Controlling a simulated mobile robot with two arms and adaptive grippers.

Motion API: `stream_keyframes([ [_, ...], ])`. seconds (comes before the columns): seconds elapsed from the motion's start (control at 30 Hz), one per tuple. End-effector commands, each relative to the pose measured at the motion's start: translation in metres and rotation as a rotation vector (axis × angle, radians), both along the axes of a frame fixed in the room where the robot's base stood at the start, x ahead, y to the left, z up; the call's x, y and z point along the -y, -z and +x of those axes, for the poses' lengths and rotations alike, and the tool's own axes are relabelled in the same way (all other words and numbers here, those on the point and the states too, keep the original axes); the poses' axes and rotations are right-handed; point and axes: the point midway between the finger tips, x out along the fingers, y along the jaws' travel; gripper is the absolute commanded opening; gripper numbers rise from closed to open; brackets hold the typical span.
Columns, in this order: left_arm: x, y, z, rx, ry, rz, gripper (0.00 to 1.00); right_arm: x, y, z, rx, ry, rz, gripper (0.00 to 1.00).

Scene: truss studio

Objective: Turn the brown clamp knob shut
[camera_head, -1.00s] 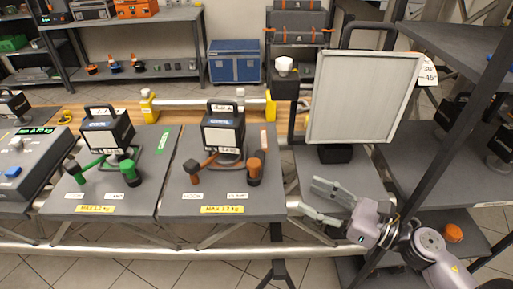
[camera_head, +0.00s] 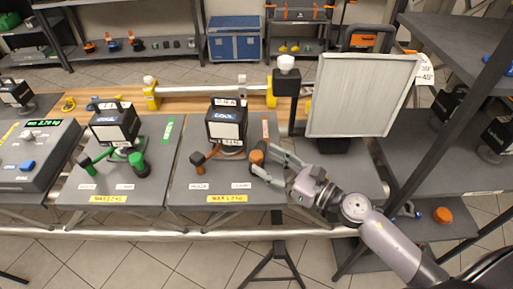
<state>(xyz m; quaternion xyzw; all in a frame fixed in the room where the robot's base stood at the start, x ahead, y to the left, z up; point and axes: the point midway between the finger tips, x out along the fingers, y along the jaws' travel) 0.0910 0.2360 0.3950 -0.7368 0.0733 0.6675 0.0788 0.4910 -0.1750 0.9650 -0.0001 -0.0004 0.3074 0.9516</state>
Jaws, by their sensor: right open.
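The brown clamp knob (camera_head: 257,156) stands upright at the right of a grey plate (camera_head: 226,183) with a yellow label. On the same plate are a brown lever (camera_head: 203,160) and a dark block-shaped unit (camera_head: 226,124) with white labels. My right gripper (camera_head: 264,161) is open at the knob's right side, one finger behind and one in front. The fingertips overlap the knob's edge in the picture; I cannot tell whether they touch it. My left gripper is not in view.
A similar plate to the left carries a green knob (camera_head: 139,164) and green lever. A grey framed panel (camera_head: 362,95) stands behind my right arm. Dark shelves (camera_head: 462,150) border the right side. A yellow-ended rail (camera_head: 205,90) runs behind the plates.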

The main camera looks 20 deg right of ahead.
Motion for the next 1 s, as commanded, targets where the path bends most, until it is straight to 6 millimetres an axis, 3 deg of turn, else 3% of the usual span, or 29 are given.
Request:
stream_keyframes([
  [0.03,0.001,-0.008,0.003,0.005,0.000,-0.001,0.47,-0.006,-0.005,0.008,0.002,0.000,0.003,0.49],
  [0.23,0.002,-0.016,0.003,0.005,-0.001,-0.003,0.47,-0.020,-0.003,0.028,0.001,-0.001,0.002,0.49],
  [0.63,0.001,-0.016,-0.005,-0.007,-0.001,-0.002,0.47,-0.025,0.000,0.034,0.000,-0.002,0.000,0.49],
  [1.0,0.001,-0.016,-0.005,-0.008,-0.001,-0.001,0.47,-0.025,0.000,0.034,0.000,-0.002,0.000,0.25],
])
